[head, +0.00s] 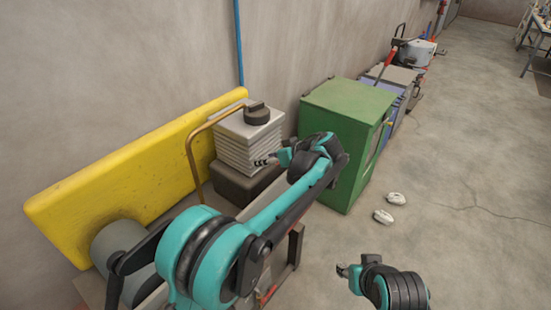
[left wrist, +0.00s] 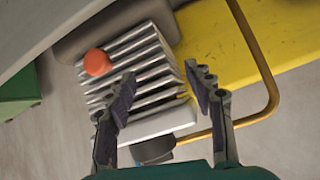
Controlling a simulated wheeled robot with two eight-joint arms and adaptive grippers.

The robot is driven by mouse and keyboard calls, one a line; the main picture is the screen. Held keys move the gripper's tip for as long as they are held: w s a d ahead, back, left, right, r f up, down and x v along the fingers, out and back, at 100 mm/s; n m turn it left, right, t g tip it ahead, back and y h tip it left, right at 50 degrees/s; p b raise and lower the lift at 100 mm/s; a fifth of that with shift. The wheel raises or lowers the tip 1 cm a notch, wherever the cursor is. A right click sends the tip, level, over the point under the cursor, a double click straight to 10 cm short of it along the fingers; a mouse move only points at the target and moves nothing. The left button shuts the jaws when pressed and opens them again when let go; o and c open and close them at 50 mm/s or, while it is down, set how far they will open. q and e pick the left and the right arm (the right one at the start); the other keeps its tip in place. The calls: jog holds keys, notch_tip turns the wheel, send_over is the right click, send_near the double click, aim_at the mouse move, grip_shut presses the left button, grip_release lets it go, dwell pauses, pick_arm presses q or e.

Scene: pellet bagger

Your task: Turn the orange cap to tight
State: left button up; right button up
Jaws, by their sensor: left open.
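The orange cap (left wrist: 97,62) shows in the left wrist view on the side of the grey ribbed block (left wrist: 135,85), left of my fingers. In the head view I cannot see the cap; the ribbed block (head: 243,140) stands in front of the yellow panel. My left gripper (head: 262,162) is beside the block in the head view. In the left wrist view my left gripper (left wrist: 161,79) is open and empty, its fingers spread in front of the block, apart from the cap. My right gripper (head: 345,270) is low at the bottom right, away from the block; its jaw gap is too small to judge.
A dark round knob (head: 257,113) sits on top of the block. A brass pipe (head: 190,155) bends beside it, in front of the yellow panel (head: 120,165). A green cabinet (head: 345,125) stands right of it. Two white objects (head: 384,216) lie on open floor.

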pick_arm(q)
jog(key=w+d+f+n+t+y, duration=0.1)
jog(key=w+d+f+n+y, duration=0.2)
jog(key=d, duration=0.5)
jog(key=shift+h, duration=0.4)
jog(key=x, duration=0.2)
jog(key=b+x, duration=0.1)
jog(key=x, duration=0.2)
jog(key=b+x, duration=0.1)
jog(key=x, duration=0.2)
jog(key=shift+w+d+f, duration=0.15)
jog(key=shift+w+d, duration=0.25)
jog(key=shift+d, duration=0.05)
jog(key=c, duration=1.2)
